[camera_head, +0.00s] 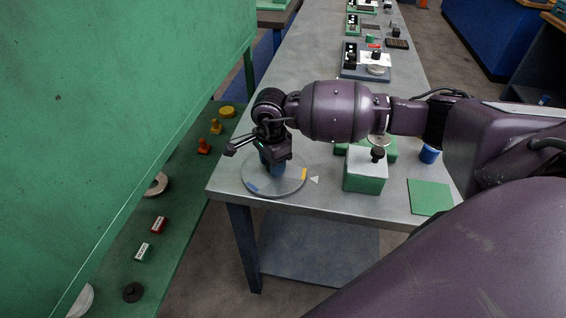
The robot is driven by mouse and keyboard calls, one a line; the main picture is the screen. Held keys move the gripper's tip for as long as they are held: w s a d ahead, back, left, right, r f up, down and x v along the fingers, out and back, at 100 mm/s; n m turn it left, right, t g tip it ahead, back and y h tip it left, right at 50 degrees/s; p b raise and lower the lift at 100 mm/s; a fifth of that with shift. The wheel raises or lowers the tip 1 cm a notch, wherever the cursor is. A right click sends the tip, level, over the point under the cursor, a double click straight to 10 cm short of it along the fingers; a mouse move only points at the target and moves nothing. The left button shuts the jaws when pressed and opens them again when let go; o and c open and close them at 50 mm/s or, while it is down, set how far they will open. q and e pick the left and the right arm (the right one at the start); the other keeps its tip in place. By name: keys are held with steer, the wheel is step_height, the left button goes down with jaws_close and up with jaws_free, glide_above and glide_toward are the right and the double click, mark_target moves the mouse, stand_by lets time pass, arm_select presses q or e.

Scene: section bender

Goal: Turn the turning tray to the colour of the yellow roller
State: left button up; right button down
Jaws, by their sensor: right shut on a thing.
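The turning tray (284,188) is a round grey disc on the near left corner of the grey table. It has a yellow patch (304,174) at its right edge and a blue patch (252,189) at its front left. A small white triangle (314,180) lies just right of the yellow patch. My right gripper (272,158) points down over the tray, shut on a dark blue upright piece (278,170) at its middle; the fingertips are partly hidden. A flat yellow round thing (227,112) lies on the green surface at left; I cannot tell if it is the yellow roller. My left gripper is out of view.
A green and white box with a black knob (365,172) stands right of the tray. A green square (430,197) and a blue cup (428,154) are farther right. A green panel (110,90) rises at left. More devices stand along the table's far end.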

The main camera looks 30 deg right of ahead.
steer(key=c, duration=0.6)
jaws_free()
step_height(320, 180, up, 11)
steer(key=shift+f, duration=0.1)
stand_by(0.3)
